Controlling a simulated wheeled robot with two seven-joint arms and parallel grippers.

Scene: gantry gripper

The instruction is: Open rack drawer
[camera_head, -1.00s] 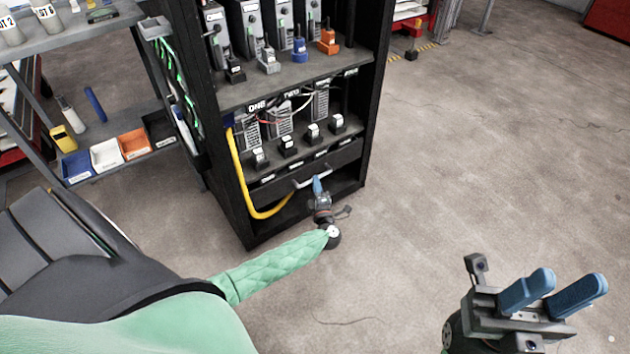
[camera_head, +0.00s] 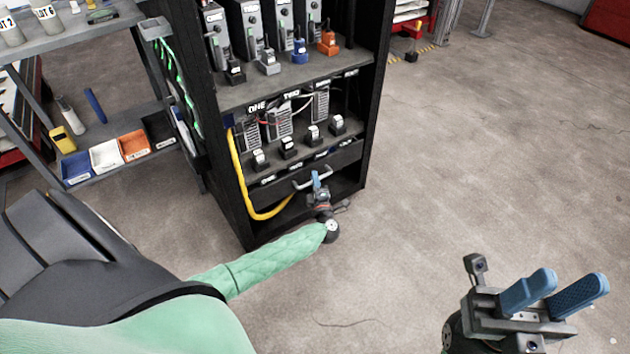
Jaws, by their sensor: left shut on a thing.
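The black rack (camera_head: 367,120) stands upright near the centre. Its drawer (camera_head: 285,188) is low in it, below a shelf of small devices, and has a pale grey bar handle (camera_head: 301,185). The drawer front looks about flush with the rack; I cannot tell if there is a small gap. My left gripper (camera_head: 316,178) is at the handle, its blue fingers shut on the bar, which partly hides behind them. My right gripper (camera_head: 570,283) is open and empty over the floor at lower right, far from the rack.
A yellow cable (camera_head: 240,180) hangs down the rack's left side, close to the drawer. A shelf unit at left holds blue, white (camera_head: 105,155) and orange bins. The floor (camera_head: 470,170) right of and before the rack is clear.

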